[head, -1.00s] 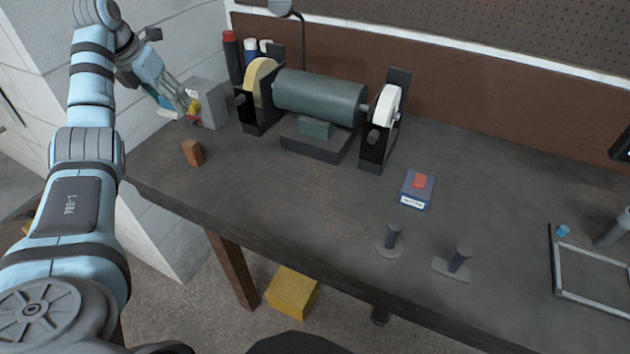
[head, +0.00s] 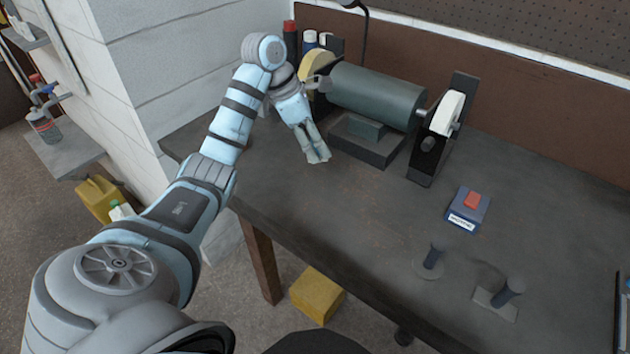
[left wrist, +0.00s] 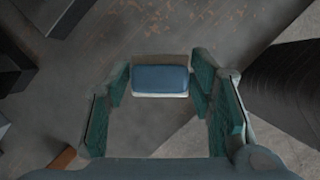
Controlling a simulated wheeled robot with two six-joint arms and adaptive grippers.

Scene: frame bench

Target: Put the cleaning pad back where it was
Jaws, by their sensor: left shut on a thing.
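The cleaning pad (left wrist: 160,80) is a blue block with a pale lower edge, seen in the left wrist view between the fingertips. My left gripper (head: 316,156) is shut on it and points down over the left part of the bench, in front of the grinder. The gripper also fills the lower middle of the left wrist view (left wrist: 160,84). In the head view I cannot make out the pad at the fingers. My right gripper is not in view.
The bench grinder (head: 375,95) stands behind and right of my left gripper. The bench top (head: 340,205) between is clear. A yellow block (head: 316,296) lies on the floor.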

